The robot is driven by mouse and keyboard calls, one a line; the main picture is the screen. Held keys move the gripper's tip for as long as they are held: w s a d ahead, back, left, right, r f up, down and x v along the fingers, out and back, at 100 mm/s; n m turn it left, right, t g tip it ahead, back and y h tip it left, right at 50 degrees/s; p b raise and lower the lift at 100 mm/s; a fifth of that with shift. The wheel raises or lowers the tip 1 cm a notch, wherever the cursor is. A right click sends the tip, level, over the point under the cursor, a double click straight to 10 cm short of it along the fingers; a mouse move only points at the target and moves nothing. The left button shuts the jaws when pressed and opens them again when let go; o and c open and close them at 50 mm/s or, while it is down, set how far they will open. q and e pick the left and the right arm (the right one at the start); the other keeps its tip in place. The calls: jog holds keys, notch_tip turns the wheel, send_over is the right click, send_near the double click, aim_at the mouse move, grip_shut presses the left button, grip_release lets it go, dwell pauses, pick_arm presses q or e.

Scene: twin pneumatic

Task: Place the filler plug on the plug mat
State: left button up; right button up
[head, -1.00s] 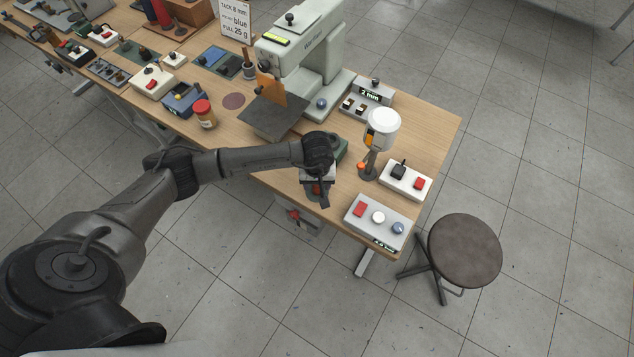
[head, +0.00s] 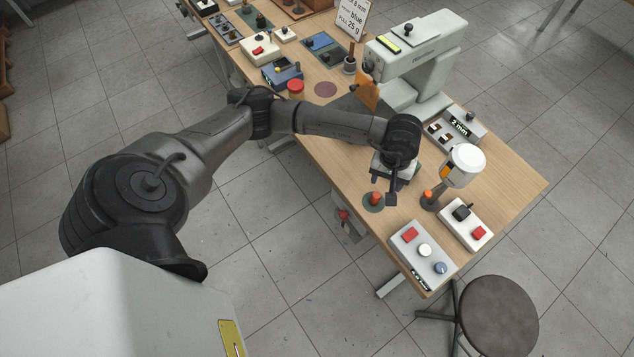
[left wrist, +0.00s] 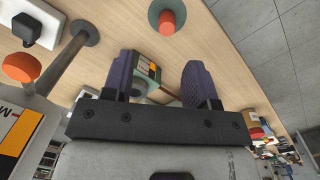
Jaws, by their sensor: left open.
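The filler plug (head: 376,198), a small orange-red cylinder, stands upright on a round grey-green mat (head: 373,209) near the table's front edge. In the left wrist view the plug (left wrist: 167,21) shows with the mat (left wrist: 153,13) around it, at the top. My left gripper (head: 391,196) is just beside and above the plug, apart from it. In the left wrist view its two purple-grey fingers (left wrist: 160,82) are spread with nothing gripped. My right gripper is not in view.
Two button boxes (head: 424,251) (head: 466,225) lie near the right end. The grey-green press machine (head: 420,62) stands behind. A stool (head: 493,315) is on the floor.

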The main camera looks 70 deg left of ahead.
pick_arm(q)
jog(key=s+d+r+n+t+h, duration=0.1)
jog(key=s+d+r+n+h, duration=0.15)
jog(key=d+h, duration=0.55)
jog(key=s+d+r+n+h, duration=0.2)
jog(key=d+n+h, duration=0.15)
jog(key=d, duration=0.75)
notch_tip(320, 180, up, 9)
jog(key=d+n+t+h, duration=0.2)
jog(key=n+t+h, duration=0.4)
jog(key=n+t, duration=0.5)
jog(key=w+a+f+n+t+y, duration=0.1)
jog(key=a+n+t+y, duration=0.4)
jog(key=n, duration=0.7)
jog(key=a+n+t+y, duration=0.3)
jog(key=n+y, duration=0.4)
jog(key=n, duration=0.5)
jog(key=s+a+f+n+g+y, duration=0.35)
jog(key=a+f+n+y, duration=0.35)
jog(key=n, duration=0.3)
jog(key=s+f+n+g, duration=0.5)
jog(key=s+f+g, duration=0.1)
jog(key=s, duration=0.3)
jog(key=s+f+n+g+h, duration=0.1)
jog(key=s+f+n+g, duration=0.4)
jog(key=s, duration=0.4)
jog(key=shift+s+d+f+g, duration=0.25)
jog(key=shift+f+g, duration=0.45)
jog(key=shift+g, duration=0.25)
jog(key=shift+w, duration=0.1)
